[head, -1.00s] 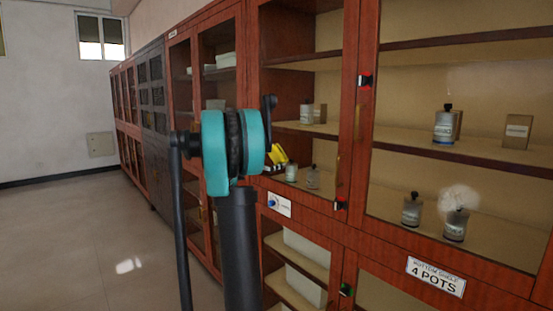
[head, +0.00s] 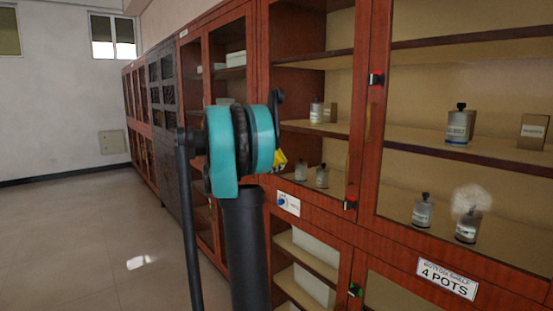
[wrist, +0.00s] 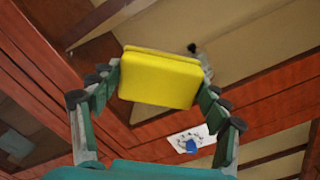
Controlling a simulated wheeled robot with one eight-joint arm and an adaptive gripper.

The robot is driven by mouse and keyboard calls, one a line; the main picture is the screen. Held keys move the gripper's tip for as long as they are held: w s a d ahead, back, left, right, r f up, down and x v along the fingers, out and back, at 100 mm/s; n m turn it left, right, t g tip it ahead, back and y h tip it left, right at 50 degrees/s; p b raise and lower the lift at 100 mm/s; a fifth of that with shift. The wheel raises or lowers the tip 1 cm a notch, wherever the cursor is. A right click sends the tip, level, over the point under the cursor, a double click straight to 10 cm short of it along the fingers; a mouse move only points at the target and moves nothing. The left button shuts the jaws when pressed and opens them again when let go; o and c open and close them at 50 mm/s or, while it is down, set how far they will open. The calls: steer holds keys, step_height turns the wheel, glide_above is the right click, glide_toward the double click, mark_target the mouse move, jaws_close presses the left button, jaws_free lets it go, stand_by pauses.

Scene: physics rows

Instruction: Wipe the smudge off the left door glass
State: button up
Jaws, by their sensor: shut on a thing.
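A pale, whitish smudge (head: 472,198) shows on the door glass at the right of the head view, in front of the lower shelf. My gripper (wrist: 160,86) is shut on a yellow sponge (wrist: 160,70), its fingers at the sponge's two sides. In the head view only a bit of the yellow sponge (head: 280,160) shows; my arm hides most of it and the gripper. The sponge is left of the smudge and apart from it in the picture. Whether it touches any glass I cannot tell.
The red-brown cabinet (head: 363,130) has glass doors, bottles and boxes on shelves, and small locks (head: 376,79) on its frames. A "4 POTS" sign (head: 447,279) and a white label with a blue knob (head: 288,204) are on the front. Open floor (head: 80,240) lies to the left.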

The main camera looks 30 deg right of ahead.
steer(key=a, duration=0.3)
steer(key=shift+s, duration=0.15)
stand_by(0.4)
